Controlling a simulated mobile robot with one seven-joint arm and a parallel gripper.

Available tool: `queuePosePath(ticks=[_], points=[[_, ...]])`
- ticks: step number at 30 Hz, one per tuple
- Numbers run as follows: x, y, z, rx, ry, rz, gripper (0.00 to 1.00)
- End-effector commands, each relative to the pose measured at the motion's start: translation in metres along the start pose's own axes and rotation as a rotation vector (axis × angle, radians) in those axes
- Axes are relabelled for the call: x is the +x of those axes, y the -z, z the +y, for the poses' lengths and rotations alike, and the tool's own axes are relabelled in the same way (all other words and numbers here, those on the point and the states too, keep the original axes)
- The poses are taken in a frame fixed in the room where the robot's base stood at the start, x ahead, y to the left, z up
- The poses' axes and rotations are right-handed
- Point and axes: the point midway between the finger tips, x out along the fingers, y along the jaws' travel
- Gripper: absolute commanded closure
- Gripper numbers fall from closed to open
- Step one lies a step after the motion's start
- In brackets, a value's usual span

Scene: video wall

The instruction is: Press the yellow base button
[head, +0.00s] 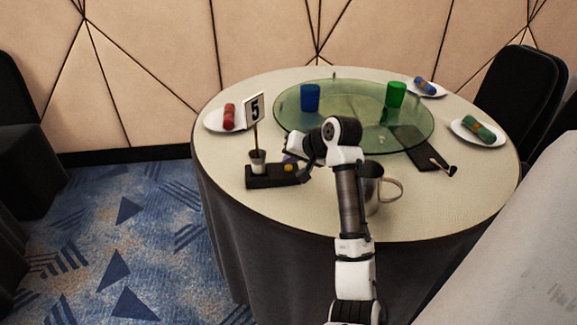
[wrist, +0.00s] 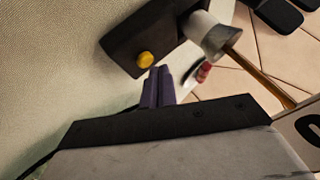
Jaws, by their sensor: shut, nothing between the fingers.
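The yellow base button (head: 288,167) sits on the top of a black base (head: 262,182) at the near left of the round table. In the wrist view the yellow button (wrist: 145,60) is a small round knob on the black base (wrist: 128,43). My gripper (head: 292,158) is just behind and above the button in the head view. In the wrist view its purple fingers (wrist: 158,84) are shut and empty, with their tips close beside the button. I cannot tell whether they touch it.
A number 5 sign (head: 255,108) stands in a small cup (head: 257,160) on the base. A metal mug (head: 370,188) stands beside my arm. A glass turntable (head: 350,145) holds a blue cup (head: 310,98) and a green cup (head: 396,94). Plates with rolled napkins ring the table.

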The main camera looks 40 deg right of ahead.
Motion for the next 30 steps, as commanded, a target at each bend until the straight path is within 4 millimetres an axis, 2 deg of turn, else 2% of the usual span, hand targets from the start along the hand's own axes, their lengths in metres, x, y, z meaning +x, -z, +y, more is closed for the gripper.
queuePosePath(ticks=[10,30], points=[[0.0061,-0.0045,0.0044,0.000,0.001,0.000,1.00],[0.0026,-0.0017,0.0008,0.000,0.000,-0.001,1.00]])
